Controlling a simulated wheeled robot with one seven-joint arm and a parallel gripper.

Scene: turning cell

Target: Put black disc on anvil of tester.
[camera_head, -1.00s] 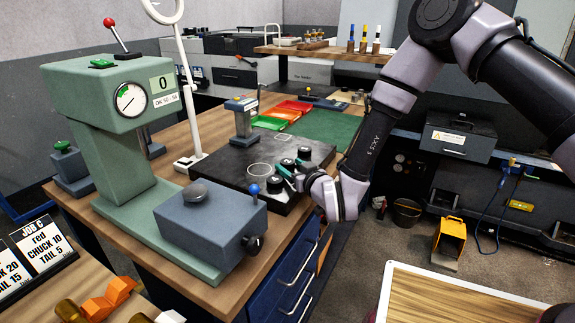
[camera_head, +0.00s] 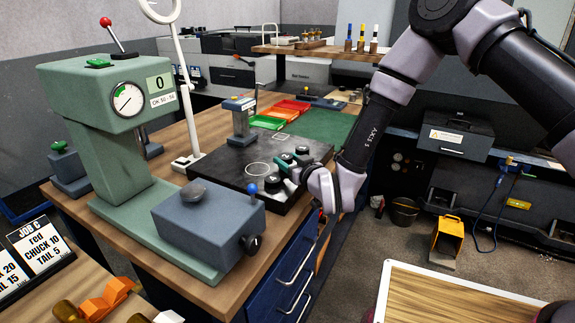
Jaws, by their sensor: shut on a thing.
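My gripper (camera_head: 291,163) has teal fingertips and is shut on a black disc (camera_head: 282,168), low over the dark plate; the fingers partly hide this disc. Another black disc (camera_head: 272,183) is in front of it and a third (camera_head: 302,150) behind it, both on the plate. The green tester (camera_head: 105,100) stands to the left, with a dial, a red-knobbed lever and a display reading 0. A grey round pad (camera_head: 194,192) sits on the blue-grey block at the tester's front; I cannot tell whether it is the anvil.
The dark plate (camera_head: 225,168) bears a white circle and a small blue-grey stand (camera_head: 240,125). A white-stemmed lamp (camera_head: 185,90) rises between tester and plate. Red, orange and green trays (camera_head: 280,113) lie behind. A job sign (camera_head: 38,245) is at lower left.

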